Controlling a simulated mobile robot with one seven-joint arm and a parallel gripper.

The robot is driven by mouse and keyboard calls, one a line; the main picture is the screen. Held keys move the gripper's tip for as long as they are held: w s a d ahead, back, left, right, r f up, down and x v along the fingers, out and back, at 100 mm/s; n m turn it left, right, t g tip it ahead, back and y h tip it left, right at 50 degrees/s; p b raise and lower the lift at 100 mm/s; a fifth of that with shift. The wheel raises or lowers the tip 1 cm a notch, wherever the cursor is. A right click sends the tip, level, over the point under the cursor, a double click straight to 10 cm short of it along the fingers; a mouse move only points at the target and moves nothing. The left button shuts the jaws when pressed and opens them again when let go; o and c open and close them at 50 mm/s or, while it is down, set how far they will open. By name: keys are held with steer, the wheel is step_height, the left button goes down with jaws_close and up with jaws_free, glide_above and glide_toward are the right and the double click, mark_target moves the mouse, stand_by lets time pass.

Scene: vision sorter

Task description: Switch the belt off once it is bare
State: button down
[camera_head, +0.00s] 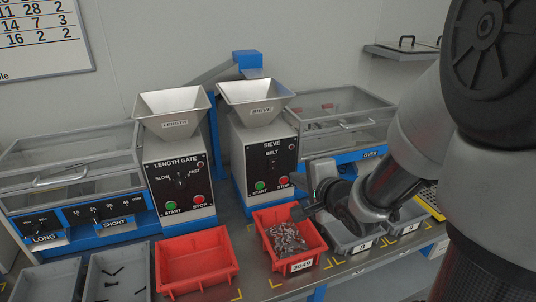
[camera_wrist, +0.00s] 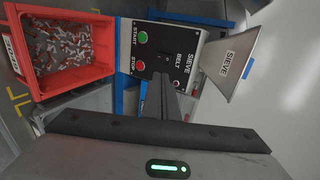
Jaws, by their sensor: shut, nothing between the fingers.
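The sieve machine (camera_head: 266,160) stands in the middle of the bench, its black panel marked SIEVE and BELT. It carries a green START button (camera_head: 260,186), a red STOP button (camera_head: 283,181) and a small control below the BELT label. In the wrist view the panel (camera_wrist: 172,52) lies sideways, with the green (camera_wrist: 142,37) and red (camera_wrist: 139,66) buttons clear. My gripper (camera_wrist: 165,82) is shut and empty, its fingertips overlapping the panel near the belt control; contact cannot be told. No belt surface is clearly visible.
A red bin (camera_head: 312,258) full of small mixed pieces stands before the sieve. An empty-looking red bin (camera_head: 196,262) is before the length gate (camera_head: 178,170). Grey bins (camera_head: 118,275) stand at left, others at right. A clear-lidded box (camera_head: 342,110) is behind my arm.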

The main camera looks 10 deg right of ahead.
steer(key=shift+w+p, duration=0.15)
steer(key=shift+p, duration=0.15)
glide_toward(274, 161)
step_height(274, 161, down, 4)
steer(key=w, duration=0.2)
steer(key=shift+w+a+r+p, duration=0.2)
steer(key=shift+w+r, duration=0.1)
steer(key=shift+w, duration=0.25)
steer(key=shift+w+a+r+p, duration=0.15)
steer(key=shift+w+a+r, duration=0.15)
steer(key=shift+w, duration=0.25)
steer(key=shift+w+r, duration=0.15)
steer(key=shift+w, duration=0.4)
